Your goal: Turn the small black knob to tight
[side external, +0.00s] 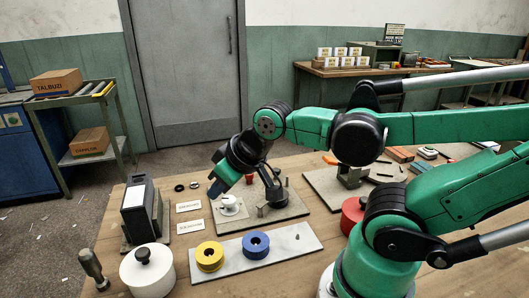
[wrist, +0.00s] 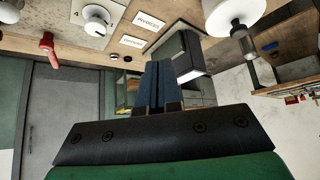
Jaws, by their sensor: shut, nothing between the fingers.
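A small black knob (side external: 143,255) sits on top of a white round drum (side external: 148,275) at the front left of the table. In the wrist view the knob (wrist: 240,31) shows at the upper right, beneath the upside-down drum (wrist: 228,12). My gripper (side external: 214,189) is above the table, beside a white dial (side external: 230,204) on a grey plate and well apart from the knob. Its blue fingers (wrist: 158,84) are together with nothing between them. No tight mark is readable near the knob.
Yellow (side external: 209,257) and blue (side external: 256,245) spools sit on a pale board. A grey-handled tool (side external: 92,267) stands at the left edge. A red lever (wrist: 48,45) shows in the wrist view.

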